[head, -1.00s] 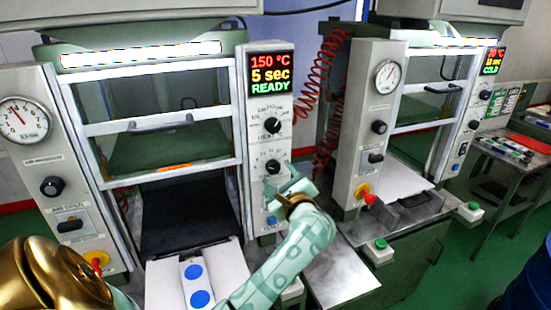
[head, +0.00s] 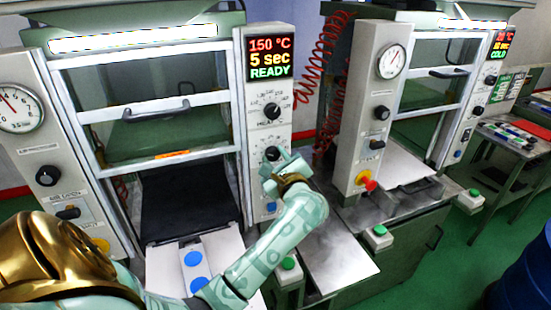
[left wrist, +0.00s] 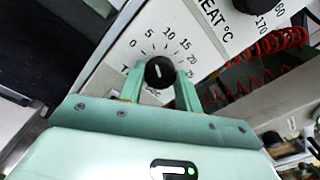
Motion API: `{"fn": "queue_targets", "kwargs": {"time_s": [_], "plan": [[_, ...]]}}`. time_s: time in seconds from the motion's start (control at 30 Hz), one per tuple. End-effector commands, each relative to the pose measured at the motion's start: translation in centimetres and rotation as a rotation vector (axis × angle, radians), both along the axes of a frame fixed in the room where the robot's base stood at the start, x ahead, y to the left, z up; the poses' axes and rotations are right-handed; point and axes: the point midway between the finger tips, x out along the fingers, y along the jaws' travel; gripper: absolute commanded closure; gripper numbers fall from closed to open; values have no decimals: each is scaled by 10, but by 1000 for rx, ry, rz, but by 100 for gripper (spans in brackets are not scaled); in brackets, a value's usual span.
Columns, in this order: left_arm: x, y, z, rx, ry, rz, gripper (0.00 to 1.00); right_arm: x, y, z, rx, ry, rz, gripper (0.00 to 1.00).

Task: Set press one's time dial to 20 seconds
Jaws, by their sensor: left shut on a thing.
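Press one's time dial (left wrist: 160,72) is a black round knob with a white mark, on a white panel. Its scale runs from 0 to 25. The mark points up, near 5. The dial also shows in the head view (head: 272,153), below the heat dial (head: 271,111). Press one's display (head: 269,58) reads 150 °C, 5 sec, READY. My left gripper (left wrist: 158,88) has one finger on each side of the time dial and is shut on it. It also shows in the head view (head: 282,166), at the panel. My right gripper is not in view.
A second press (head: 370,110) stands to the right, its display reading COLD, with a red emergency button (head: 369,184). A red coiled hose (head: 325,80) hangs between the presses. A green button (head: 289,263) is below my left forearm. A blue drum (head: 525,275) stands at the right.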

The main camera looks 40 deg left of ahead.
Motion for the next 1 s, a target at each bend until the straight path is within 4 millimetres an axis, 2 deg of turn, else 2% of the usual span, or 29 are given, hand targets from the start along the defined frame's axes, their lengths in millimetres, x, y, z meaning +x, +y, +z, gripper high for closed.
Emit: {"fn": "queue_targets", "kwargs": {"time_s": [0.37,1.0], "plan": [[0,0,2,90,180,1,89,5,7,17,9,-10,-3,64],[0,-1,4,368,718,0,89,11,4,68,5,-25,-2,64]]}}
